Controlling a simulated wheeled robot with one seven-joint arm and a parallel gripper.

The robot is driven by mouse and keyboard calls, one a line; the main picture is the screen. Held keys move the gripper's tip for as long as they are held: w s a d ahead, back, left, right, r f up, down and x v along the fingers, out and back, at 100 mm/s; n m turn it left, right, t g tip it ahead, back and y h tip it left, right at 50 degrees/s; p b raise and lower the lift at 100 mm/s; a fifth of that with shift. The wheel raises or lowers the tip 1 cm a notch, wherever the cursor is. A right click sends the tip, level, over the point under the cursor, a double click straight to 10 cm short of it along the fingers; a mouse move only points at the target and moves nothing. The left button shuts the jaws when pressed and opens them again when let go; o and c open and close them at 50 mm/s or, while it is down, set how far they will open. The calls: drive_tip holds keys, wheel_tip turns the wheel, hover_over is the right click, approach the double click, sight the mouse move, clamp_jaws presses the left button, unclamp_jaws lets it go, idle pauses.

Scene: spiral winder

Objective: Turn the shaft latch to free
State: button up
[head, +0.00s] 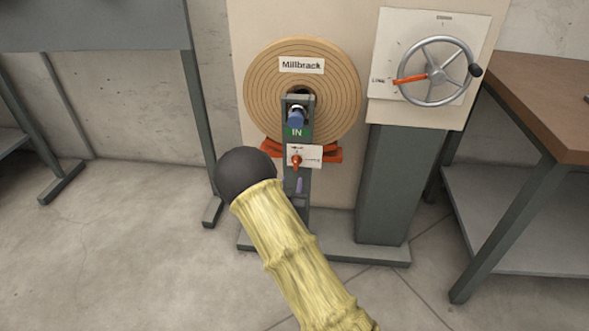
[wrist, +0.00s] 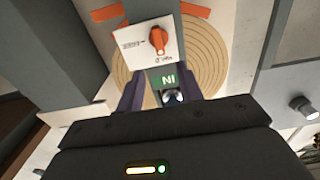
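The shaft latch is a small orange knob (head: 296,161) on a white plate (head: 315,151), below the green IN label on the grey post. In the wrist view, which is upside down, the orange knob (wrist: 158,40) is near the top middle on its white plate (wrist: 135,45). In the head view, my arm hides most of the gripper; one purplish finger shows below the plate.
A handwheel (head: 455,72) with an orange pointer (head: 411,79) is to the right. A workbench (head: 545,90) stands at the far right.

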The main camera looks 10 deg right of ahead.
sight(295, 163)
drive_tip(key=b+x, duration=0.2)
drive_tip(key=x, duration=0.7)
drive_tip(key=shift+d+f+b, duration=0.1)
drive_tip(key=shift+d+b, duration=0.15)
drive_tip(key=shift+b, duration=0.15)
drive_tip(key=shift+w+a, duration=0.1)
drive_tip(key=shift+a, duration=0.25)
drive_tip(key=shift+d, duration=0.15)
clamp_jaws()
